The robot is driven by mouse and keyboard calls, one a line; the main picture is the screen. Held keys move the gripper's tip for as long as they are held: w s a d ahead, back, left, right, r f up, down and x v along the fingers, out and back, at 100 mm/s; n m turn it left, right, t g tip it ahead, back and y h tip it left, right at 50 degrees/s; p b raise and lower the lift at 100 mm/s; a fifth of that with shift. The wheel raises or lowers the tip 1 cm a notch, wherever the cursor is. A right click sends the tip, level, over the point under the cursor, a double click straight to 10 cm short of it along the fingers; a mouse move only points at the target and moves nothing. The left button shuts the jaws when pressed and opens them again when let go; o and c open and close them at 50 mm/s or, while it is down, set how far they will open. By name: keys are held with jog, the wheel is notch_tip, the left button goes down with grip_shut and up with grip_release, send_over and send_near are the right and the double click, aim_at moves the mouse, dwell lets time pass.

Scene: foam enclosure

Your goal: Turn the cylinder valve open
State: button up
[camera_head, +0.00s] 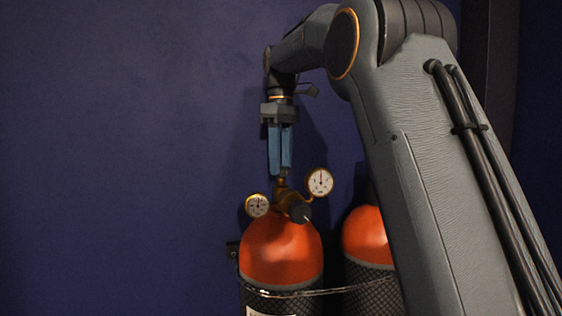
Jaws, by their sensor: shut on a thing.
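An orange-topped gas cylinder (280,252) stands upright at the lower middle of the head view. Its brass valve (282,186) and regulator sit on top, with a round gauge on each side and a dark knob (300,213) in front. My gripper (280,172) points straight down above the cylinder, its two blue fingers close together. The fingertips are shut on the top of the brass valve. The exact contact at the tips is small and dark.
A second orange cylinder (367,236) stands to the right, partly hidden by my arm. A chain (300,292) runs across both cylinders. The right gauge (319,183) and left gauge (257,206) stick out close to the fingertips. A plain dark blue wall is behind; the left side is clear.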

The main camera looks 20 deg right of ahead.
dwell(0.3)
jog(key=o, duration=1.1)
jog(key=shift+c, duration=0.2)
jog(key=shift+r+b, duration=0.5)
jog(key=shift+r, duration=3.45)
